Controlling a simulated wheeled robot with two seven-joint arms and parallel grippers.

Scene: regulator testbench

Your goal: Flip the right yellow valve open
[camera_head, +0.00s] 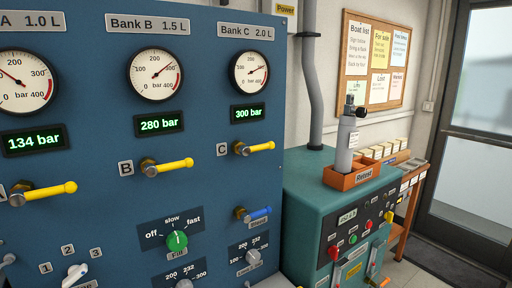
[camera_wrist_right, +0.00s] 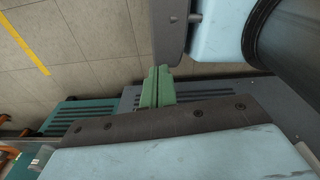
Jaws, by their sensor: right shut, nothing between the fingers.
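The blue panel (camera_head: 215,200) carries three yellow lever valves. The rightmost, valve C (camera_head: 256,148), points right and slightly up below the Bank C gauge (camera_head: 249,72). Valve B (camera_head: 167,166) and the leftmost valve (camera_head: 44,193) also point right, slightly up. My right gripper shows only in the right wrist view (camera_wrist_right: 157,88), its green fingertips together with nothing between them. None of the panel valves can be made out in that view. Neither gripper shows in the head view.
A blue lever valve (camera_head: 254,214) and a green knob (camera_head: 177,239) sit low on the panel. A teal bench (camera_head: 308,190) with an orange holder and grey cylinder (camera_head: 347,140) stands to the right. A glass door (camera_head: 478,130) is at far right. The right wrist view shows tiled floor (camera_wrist_right: 90,40).

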